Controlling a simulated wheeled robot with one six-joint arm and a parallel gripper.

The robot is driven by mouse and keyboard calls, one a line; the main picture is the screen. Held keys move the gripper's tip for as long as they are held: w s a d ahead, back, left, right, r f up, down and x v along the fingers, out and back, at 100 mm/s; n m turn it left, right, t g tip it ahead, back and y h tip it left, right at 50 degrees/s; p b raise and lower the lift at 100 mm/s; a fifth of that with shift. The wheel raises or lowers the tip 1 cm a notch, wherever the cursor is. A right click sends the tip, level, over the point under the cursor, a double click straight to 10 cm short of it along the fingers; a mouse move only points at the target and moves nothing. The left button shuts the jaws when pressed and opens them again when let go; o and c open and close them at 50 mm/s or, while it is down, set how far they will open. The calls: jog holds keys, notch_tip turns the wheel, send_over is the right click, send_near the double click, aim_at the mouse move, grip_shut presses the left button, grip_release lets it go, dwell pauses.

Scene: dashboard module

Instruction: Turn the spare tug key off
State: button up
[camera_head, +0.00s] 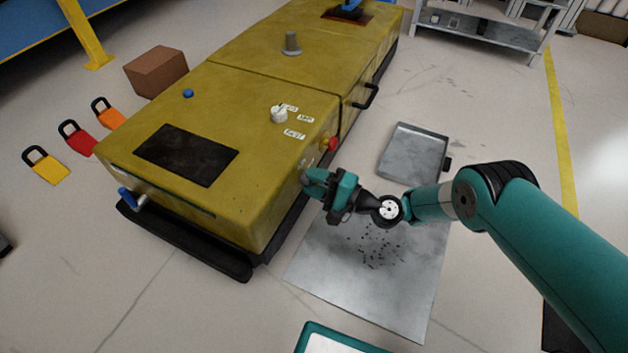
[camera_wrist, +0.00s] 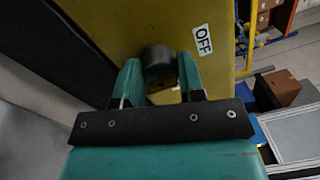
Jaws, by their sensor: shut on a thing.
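The yellow tug body (camera_head: 235,90) fills the middle of the head view. My gripper (camera_head: 309,179) reaches its right side face, low and to the left of a red button. In the wrist view, the teal fingers of my gripper (camera_wrist: 160,86) are shut on the spare tug key at a dark round switch barrel (camera_wrist: 158,57). Only a small part of the key shows between the fingers; its turned angle is hard to tell. A white OFF label (camera_wrist: 203,40) is on the yellow face, right of the barrel.
The red button (camera_head: 333,144) sticks out just above my gripper. A white knob with labels (camera_head: 279,115) is on the top. A metal tray (camera_head: 413,152) and a grey sheet (camera_head: 410,290) lie on the floor at right. Padlocks and a brown box (camera_head: 157,70) are beyond the tug's left side.

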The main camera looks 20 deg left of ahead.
dwell(0.3)
jog(key=o, duration=0.9)
jog(key=shift+d, duration=0.1)
jog(key=shift+s+d+f+p, duration=0.1)
jog(key=shift+s+d+p, duration=0.05)
jog(key=shift+d+p, duration=1.85)
jog(key=shift+s+d+f+p, duration=0.15)
jog(key=shift+d+p, duration=1.8)
jog(key=shift+p, duration=0.2)
jog(key=shift+s+d+f+p, duration=0.1)
jog(key=shift+s+d+p, duration=0.05)
jog(key=shift+d+p, duration=1.85)
